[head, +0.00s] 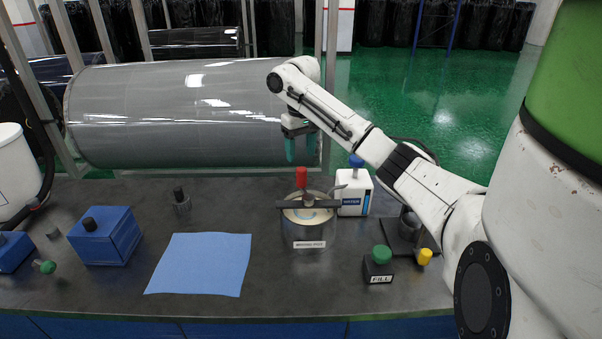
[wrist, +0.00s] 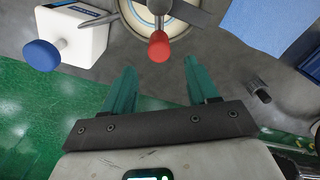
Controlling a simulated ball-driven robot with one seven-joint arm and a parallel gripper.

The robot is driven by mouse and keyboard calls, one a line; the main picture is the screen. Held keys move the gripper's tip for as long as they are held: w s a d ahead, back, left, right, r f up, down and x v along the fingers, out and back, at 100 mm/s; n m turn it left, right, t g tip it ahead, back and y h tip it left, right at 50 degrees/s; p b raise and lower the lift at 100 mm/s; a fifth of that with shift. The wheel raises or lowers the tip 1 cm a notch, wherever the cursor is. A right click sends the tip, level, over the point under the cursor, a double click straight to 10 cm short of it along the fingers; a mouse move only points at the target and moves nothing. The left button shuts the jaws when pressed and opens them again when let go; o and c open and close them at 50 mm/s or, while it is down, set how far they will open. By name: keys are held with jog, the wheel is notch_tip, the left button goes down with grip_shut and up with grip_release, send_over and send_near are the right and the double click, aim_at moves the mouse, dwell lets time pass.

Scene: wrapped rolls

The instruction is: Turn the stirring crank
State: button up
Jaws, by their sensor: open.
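The stirring crank is a dark bar with an upright red handle (head: 301,177) over a round pot (head: 303,232) on the dark table. In the wrist view the red handle (wrist: 159,46) is at the top middle, beyond the fingertips. My gripper (head: 301,150) points down just above and behind the handle, apart from it. Its two teal fingers are spread and empty; they also show in the wrist view (wrist: 160,75). The bar (head: 290,204) lies across the pot's top. Part of the pot is cut off in the wrist view.
A white box with a blue knob (head: 356,190) stands right of the pot. A black FILL box with a green knob (head: 379,266) is in front right. A blue sheet (head: 200,264) lies flat at left, near a blue box (head: 103,236). A large grey roll (head: 185,112) is behind the table.

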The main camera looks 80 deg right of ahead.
aim_at(301, 168)
notch_tip(301, 168, down, 8)
jog(key=shift+r+p, duration=0.2)
jog(key=shift+p, duration=0.3)
grip_shut()
dwell(0.3)
